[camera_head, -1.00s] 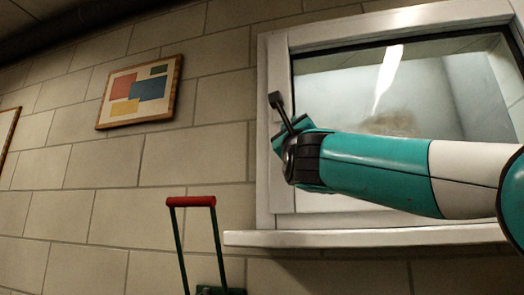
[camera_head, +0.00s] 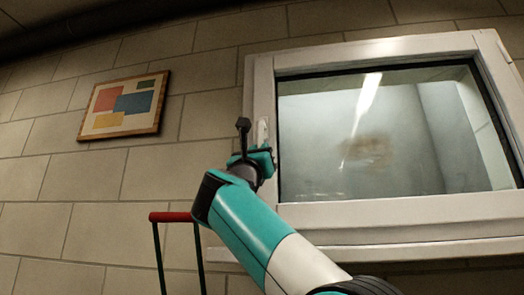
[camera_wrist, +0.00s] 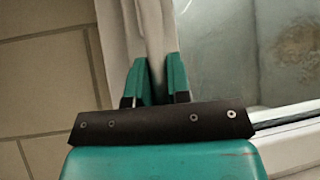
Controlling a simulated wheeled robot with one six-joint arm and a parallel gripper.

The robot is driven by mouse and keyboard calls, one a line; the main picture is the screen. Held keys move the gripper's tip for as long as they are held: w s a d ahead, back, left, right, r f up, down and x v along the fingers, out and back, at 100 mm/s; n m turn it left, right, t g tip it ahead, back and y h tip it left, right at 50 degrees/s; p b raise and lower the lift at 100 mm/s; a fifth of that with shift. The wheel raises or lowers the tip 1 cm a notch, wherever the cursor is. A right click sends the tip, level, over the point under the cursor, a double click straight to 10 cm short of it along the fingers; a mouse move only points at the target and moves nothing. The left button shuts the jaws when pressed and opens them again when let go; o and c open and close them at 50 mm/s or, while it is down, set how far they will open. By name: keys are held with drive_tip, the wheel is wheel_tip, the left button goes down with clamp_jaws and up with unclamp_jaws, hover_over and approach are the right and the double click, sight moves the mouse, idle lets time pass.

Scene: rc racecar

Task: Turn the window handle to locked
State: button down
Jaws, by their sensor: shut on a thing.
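The window handle (camera_head: 262,131) is a slim pale lever on the left upright of the white window frame (camera_head: 390,212). Its upper part shows above my gripper (camera_head: 264,160), pointing roughly upright; the rest is hidden by the gripper. In the wrist view, the handle (camera_wrist: 155,45) runs up between the two teal fingers of my gripper (camera_wrist: 158,82). The fingers are shut on it, one on each side. My arm reaches up to it from below. I see no lock marking.
The window pane (camera_head: 370,130) lies right of the handle. A red-topped trolley handle (camera_head: 172,217) stands at the lower left, near my arm. A framed picture (camera_head: 123,104) hangs on the block wall.

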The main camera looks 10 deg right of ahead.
drive_tip(key=shift+r, duration=0.1)
idle(0.3)
drive_tip(key=c, duration=1.1)
unclamp_jaws()
drive_tip(key=b+v, duration=1.3)
drive_tip(key=v, duration=0.4)
drive_tip(key=shift+s+a, duration=0.1)
